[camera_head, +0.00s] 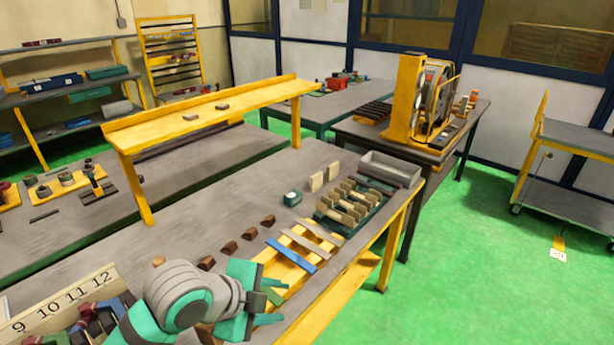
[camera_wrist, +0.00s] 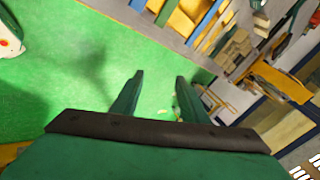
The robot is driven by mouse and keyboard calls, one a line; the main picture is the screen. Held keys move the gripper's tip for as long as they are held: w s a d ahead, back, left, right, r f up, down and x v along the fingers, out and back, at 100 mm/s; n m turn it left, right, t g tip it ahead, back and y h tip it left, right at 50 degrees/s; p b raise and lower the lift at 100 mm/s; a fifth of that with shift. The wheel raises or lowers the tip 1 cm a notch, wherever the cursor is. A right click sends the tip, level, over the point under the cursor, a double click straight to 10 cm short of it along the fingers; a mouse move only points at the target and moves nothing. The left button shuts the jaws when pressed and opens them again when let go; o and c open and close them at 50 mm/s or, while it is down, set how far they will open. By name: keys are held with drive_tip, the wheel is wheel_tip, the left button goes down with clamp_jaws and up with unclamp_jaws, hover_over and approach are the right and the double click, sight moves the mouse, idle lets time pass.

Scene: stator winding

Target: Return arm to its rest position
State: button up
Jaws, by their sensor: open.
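My gripper (camera_head: 272,303) is at the bottom of the head view, at the front edge of the grey workbench (camera_head: 215,205). Its teal fingers point to the right, beside the yellow board with coloured strips. In the wrist view my gripper (camera_wrist: 158,95) has its two green fingers apart, with only green floor visible between them. It is open and empty. My arm bends in from the bottom edge of the head view and hides part of the bench.
A yellow board (camera_head: 290,270) with coloured strips, a rack of beige blocks (camera_head: 352,207) and a grey tray (camera_head: 391,168) line the bench's right side. Brown blocks (camera_head: 229,247) lie in a row. A numbered bin (camera_head: 62,302) stands at lower left.

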drive_tip(key=w+d+r+n+t+h, duration=0.3)
drive_tip(key=w+d+r+n+t, duration=0.15)
drive_tip(key=d+r, duration=0.2)
drive_tip(key=w+d+r+n+t+h, duration=0.3)
drive_tip(key=d+r+n+t, duration=0.2)
drive_tip(key=d+n+t, duration=0.15)
drive_tip(key=s+a+f+n+y, duration=0.1)
drive_tip(key=s+f+n+y, duration=0.35)
drive_tip(key=f, duration=0.35)
drive_tip(key=s+f+n+t+y, duration=0.1)
drive_tip(key=s+f+n+y, duration=0.2)
drive_tip(key=s+f+n, duration=0.3)
drive_tip(key=s+a+f+n+y, duration=0.1)
drive_tip(key=s+f+n+y, duration=0.25)
drive_tip(key=f, duration=0.55)
drive_tip(key=s+a+f+m+g, duration=0.1)
drive_tip(key=s+a+f+m, duration=0.1)
drive_tip(key=s, duration=1)
drive_tip(key=s+a+f+m+g, duration=0.1)
drive_tip(key=s+f, duration=0.4)
drive_tip(key=s, duration=0.7)
drive_tip(key=shift+a+f+m+g, duration=0.2)
drive_tip(key=shift+a+m+g, duration=0.15)
drive_tip(key=shift+a, duration=0.4)
